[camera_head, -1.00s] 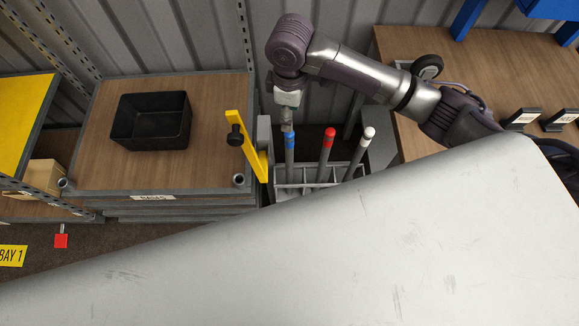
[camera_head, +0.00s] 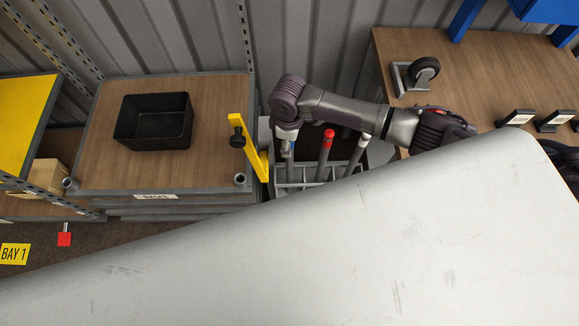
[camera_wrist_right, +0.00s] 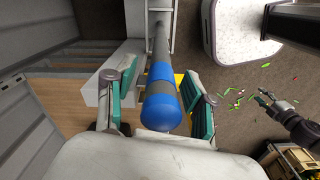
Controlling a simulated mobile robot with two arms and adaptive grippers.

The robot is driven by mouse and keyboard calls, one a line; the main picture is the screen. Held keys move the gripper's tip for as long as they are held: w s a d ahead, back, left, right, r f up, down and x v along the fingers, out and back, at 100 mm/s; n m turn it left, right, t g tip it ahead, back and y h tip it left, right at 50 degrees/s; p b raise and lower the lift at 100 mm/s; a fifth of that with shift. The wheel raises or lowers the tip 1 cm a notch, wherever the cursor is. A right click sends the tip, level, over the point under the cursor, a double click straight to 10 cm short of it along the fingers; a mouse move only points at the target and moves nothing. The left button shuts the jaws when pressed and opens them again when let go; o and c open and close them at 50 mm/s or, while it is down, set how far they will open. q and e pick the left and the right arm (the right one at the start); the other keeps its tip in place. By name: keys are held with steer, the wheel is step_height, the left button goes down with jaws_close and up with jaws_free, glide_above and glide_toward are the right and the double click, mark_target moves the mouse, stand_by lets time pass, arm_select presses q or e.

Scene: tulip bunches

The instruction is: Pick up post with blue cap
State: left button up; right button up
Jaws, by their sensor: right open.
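The post with the blue cap (camera_wrist_right: 161,108) stands between the open fingers of my right gripper (camera_wrist_right: 160,108) in the right wrist view, with a gap on each side at the cap. In the head view my right gripper (camera_head: 286,143) is over the top of this post (camera_head: 290,172) and hides most of its blue. The post stands upright in a grey divided rack (camera_head: 290,185).
A yellow upright (camera_head: 247,145) with a black knob (camera_head: 237,138) stands close left of the rack. A black bin (camera_head: 153,121) sits on the wooden shelf further left. A wooden bench (camera_head: 470,75) with a caster wheel (camera_head: 424,70) is at the right. A large pale surface fills the foreground.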

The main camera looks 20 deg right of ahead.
jaws_close()
steer(key=shift+r, duration=0.1)
stand_by(0.5)
